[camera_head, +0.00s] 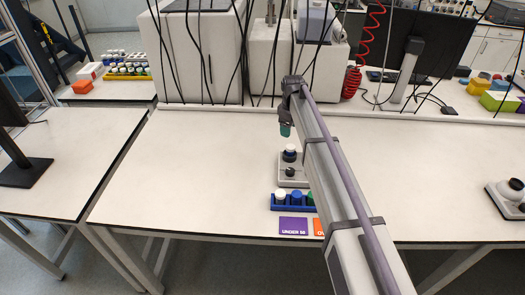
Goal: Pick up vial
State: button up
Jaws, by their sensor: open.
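My arm reaches away over the white bench, and my gripper (285,130) hangs near its far end, small and partly hidden by the arm. A teal-green piece shows at its tip; I cannot tell if it is part of the fingers. Below and slightly right of the gripper, a white-capped vial (291,149) stands upright on a small light-grey device (290,181) with a black knob. Nearer, a blue rack (274,206) holds a white-capped vial (281,195) and other vials with blue and green tops. My arm hides the rack's right end.
A purple card marked "UNDER 50" (293,225) and an orange card (318,226) lie before the rack. Large grey machines (200,55) with hanging cables stand behind. Another small device (507,198) sits far right. The bench's left part is clear.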

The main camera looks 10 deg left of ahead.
aim_at(291, 147)
jog(key=shift+s+a+n, duration=0.1)
jog(key=shift+a+n, duration=0.1)
jog(key=shift+n, duration=0.2)
jog(key=shift+d+n, duration=0.3)
jog(key=shift+d, duration=0.7)
jog(key=f+b, duration=0.6)
jog(key=shift+a, duration=0.2)
notch_tip(291, 147, down, 5)
jog(key=b, duration=0.5)
jog(key=shift+f, duration=0.15)
jog(key=shift+r, duration=0.3)
jog(key=c, duration=1)
